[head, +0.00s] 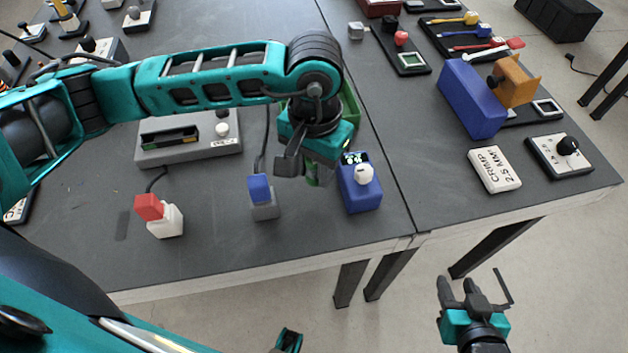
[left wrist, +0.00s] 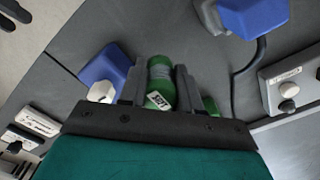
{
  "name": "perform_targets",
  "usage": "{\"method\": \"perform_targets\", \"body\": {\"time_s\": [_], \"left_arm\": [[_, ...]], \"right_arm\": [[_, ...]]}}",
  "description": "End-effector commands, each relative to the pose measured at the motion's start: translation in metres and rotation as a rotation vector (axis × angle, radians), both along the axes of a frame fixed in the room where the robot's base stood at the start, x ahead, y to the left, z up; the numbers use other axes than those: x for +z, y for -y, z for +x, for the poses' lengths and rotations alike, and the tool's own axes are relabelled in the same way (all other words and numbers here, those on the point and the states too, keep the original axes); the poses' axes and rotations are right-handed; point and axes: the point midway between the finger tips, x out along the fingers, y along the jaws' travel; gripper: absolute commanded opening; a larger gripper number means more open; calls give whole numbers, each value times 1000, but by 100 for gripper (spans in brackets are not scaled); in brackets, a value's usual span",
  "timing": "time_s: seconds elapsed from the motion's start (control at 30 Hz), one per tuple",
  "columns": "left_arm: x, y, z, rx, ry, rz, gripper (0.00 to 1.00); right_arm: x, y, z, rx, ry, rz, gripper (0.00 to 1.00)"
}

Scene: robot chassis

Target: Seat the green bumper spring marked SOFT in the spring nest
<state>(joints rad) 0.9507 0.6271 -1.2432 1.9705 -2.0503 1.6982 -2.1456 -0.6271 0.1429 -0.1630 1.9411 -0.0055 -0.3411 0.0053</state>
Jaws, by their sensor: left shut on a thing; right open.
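My left gripper (head: 304,172) is shut on a green cylindrical bumper spring (head: 313,174) and holds it over the table, left of a blue box with a display. In the left wrist view the spring (left wrist: 161,78) sits between the two fingers, with a grey band and a small white label whose letters are too small to read surely. I cannot tell which fixture is the spring nest; the gripper may hide it. My right gripper (head: 474,290) is open and empty, off the table's front edge.
The blue box (head: 360,195) has a white knob. A grey block with a blue top (head: 260,188) and a white block with a red top (head: 150,207) stand left. A grey slotted device (head: 190,152) lies behind, and a green tray (head: 351,107) is partly hidden by my arm.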

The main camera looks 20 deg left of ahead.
Motion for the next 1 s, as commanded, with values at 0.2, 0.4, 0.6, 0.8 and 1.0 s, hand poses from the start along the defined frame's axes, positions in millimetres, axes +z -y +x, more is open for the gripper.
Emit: {"method": "perform_targets", "body": {"time_s": [0.2,0.4,0.6,0.8,1.0], "left_arm": [[-16,0,0,2,-1,-1,2],[-46,1,0,1,-2,-1,2],[-50,0,1,0,2,0,2],[-55,0,0,0,2,0,2],[-53,0,0,1,1,0,49]], "right_arm": [[0,-1,0,2,1,1,43],[0,-2,1,2,1,3,43],[1,-2,3,3,5,4,43],[-4,-3,3,4,6,5,43],[0,-5,4,6,6,8,43]]}}
